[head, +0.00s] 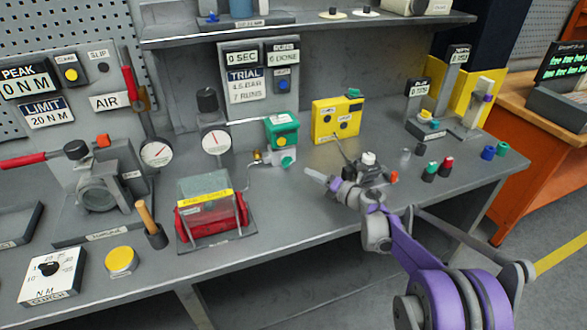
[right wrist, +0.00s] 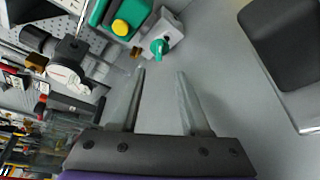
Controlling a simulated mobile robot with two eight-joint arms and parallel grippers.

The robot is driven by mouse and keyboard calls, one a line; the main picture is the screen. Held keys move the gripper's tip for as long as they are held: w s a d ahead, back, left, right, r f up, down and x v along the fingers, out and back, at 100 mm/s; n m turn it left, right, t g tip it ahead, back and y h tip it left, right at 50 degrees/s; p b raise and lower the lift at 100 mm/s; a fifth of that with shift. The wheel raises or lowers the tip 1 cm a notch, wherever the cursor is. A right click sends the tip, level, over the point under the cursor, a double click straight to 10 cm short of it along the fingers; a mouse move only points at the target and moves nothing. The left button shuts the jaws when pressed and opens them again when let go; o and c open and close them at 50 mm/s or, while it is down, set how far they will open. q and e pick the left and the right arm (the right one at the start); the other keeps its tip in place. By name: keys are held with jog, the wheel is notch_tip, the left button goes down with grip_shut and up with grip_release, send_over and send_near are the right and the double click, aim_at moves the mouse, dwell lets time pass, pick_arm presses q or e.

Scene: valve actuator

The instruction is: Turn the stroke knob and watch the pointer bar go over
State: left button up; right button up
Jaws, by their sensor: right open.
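A grey block (head: 283,157) with a green knob (head: 287,162) on its face sits on the bench under a green box (head: 282,130) with a yellow button. I cannot read which knob is the stroke knob, nor pick out the pointer bar. The green knob also shows in the right wrist view (right wrist: 160,47), just beyond the fingertips and apart from them. My right gripper (head: 320,155) is open and empty, to the right of the knob and pointing toward it. Its two fingers also show in the right wrist view (right wrist: 160,73). My left gripper is out of view.
A red cylinder unit (head: 212,215) with a clear cover stands left of the block. A yellow box (head: 337,119) stands behind my right gripper. Small coloured knobs (head: 446,166) stand to the right. The bench in front of the block is clear.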

aim_at(290, 164)
jog(key=p+x, duration=0.1)
jog(key=x, duration=0.9)
jog(key=shift+w+a, duration=0.2)
jog(key=shift+a, duration=0.15)
grip_shut()
